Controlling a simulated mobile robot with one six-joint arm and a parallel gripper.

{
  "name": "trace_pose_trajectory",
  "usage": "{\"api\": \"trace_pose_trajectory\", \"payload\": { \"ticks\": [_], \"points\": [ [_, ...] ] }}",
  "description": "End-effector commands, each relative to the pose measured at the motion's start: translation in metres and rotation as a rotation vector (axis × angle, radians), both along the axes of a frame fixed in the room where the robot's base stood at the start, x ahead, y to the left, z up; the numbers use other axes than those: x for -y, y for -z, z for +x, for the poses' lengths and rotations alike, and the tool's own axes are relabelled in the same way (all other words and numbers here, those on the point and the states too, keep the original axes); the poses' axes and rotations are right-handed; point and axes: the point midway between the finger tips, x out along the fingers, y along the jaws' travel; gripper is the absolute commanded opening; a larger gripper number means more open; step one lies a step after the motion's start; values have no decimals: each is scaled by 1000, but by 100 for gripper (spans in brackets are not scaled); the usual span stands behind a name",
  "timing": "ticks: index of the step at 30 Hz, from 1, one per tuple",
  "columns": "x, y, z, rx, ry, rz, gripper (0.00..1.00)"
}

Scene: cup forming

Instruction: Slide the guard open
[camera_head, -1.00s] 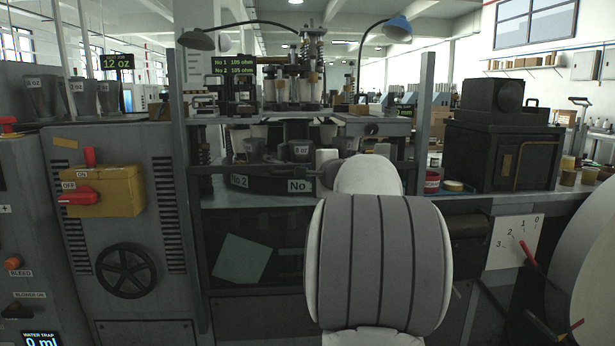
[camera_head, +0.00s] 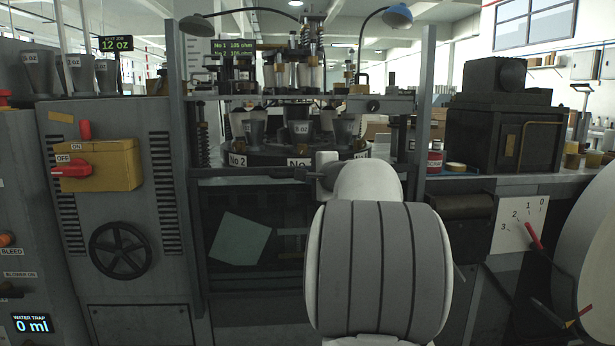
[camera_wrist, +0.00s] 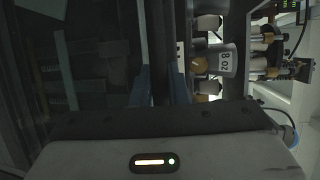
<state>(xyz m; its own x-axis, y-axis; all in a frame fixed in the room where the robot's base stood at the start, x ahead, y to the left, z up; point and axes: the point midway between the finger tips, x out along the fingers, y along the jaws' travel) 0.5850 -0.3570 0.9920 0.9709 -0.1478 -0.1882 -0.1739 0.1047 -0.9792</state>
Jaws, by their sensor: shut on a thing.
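The guard shows in the head view as a dark horizontal bar (camera_head: 245,173) between two upright posts, in front of the forming machine. My arm and wrist hide its right part. My gripper (camera_head: 327,168) is at the bar, its fingertips mostly hidden behind my white wrist. In the wrist view, turned sideways, the bar (camera_wrist: 159,35) runs between my two bluish fingers (camera_wrist: 162,85), which are shut on it. The bar sits just below the labelled turret (camera_head: 262,160). Cups, one marked 8 oz (camera_head: 299,127), show above the bar and also in the wrist view (camera_wrist: 226,62).
A yellow ON/OFF switch box (camera_head: 98,165) and a handwheel (camera_head: 122,249) are at left. A dark boxy unit (camera_head: 500,140) stands on the bench at right. A 0-to-3 scale plate with a red-handled lever (camera_head: 534,236) is below it. Two lamps hang above the machine.

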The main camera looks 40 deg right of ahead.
Motion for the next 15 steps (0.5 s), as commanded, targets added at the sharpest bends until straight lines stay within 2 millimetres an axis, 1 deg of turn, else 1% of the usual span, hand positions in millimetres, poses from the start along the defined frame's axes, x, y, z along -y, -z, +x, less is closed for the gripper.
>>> {"api": "trace_pose_trajectory", "payload": {
  "ticks": [1,2,9,15],
  "points": [
    [0,0,0,0,0,0,0],
    [0,0,0,0,0,0,16],
    [0,0,0,0,0,0,36],
    [0,0,0,0,0,0,36]
  ]
}}
